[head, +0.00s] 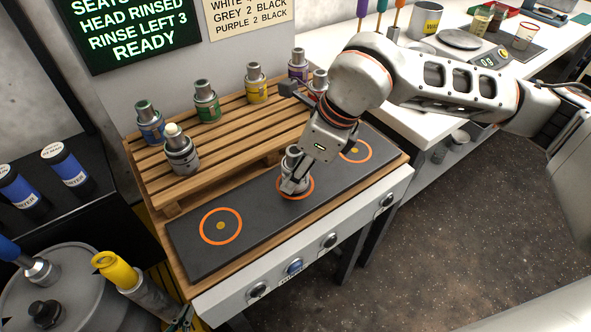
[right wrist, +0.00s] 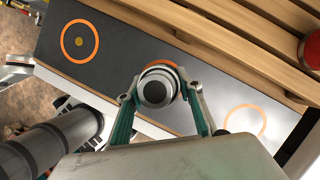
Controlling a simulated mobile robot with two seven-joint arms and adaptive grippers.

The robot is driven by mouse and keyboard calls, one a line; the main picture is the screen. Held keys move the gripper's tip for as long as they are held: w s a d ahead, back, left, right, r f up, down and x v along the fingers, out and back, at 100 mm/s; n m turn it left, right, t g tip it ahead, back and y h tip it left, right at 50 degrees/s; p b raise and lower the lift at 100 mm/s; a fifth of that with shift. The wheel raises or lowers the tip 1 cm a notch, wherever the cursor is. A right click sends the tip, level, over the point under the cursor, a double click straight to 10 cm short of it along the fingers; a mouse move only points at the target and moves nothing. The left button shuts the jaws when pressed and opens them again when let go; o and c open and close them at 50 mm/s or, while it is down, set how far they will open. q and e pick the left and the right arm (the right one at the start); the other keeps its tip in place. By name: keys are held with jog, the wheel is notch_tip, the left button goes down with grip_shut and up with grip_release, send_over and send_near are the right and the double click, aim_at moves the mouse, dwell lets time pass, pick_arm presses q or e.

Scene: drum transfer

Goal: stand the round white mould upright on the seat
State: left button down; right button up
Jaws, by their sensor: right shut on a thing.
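My right gripper (head: 293,186) comes in from the right in the head view and is shut on a small round grey-white drum (head: 294,156). In the right wrist view the drum (right wrist: 154,90) shows end-on between the two green-edged fingers. It is upright at the middle orange ring (head: 311,187) of the dark seat plate (head: 262,213). I cannot tell whether its base touches the plate. The fingers hide its lower side. No thing plainly looks like a white mould; a grey drum with a cream cap (head: 180,150) stands on the slatted rack.
The left ring (head: 221,226) and right ring (head: 355,151) are empty. The slatted wooden rack (head: 228,133) behind the plate holds several capped drums, including green (head: 207,103) and yellow (head: 256,85). A white bench (head: 425,122) stands at right. Knobs line the front panel (head: 330,240).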

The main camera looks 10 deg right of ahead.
jog(key=shift+f, duration=0.15)
jog(key=o, duration=1.4)
jog(key=shift+c, duration=0.2)
jog(key=shift+d+r, duration=0.1)
jog(key=shift+r, duration=0.4)
jog(key=v, duration=1.1)
jog(key=shift+p, duration=0.3)
jog(key=shift+s, duration=0.1)
jog(key=shift+s, duration=0.1)
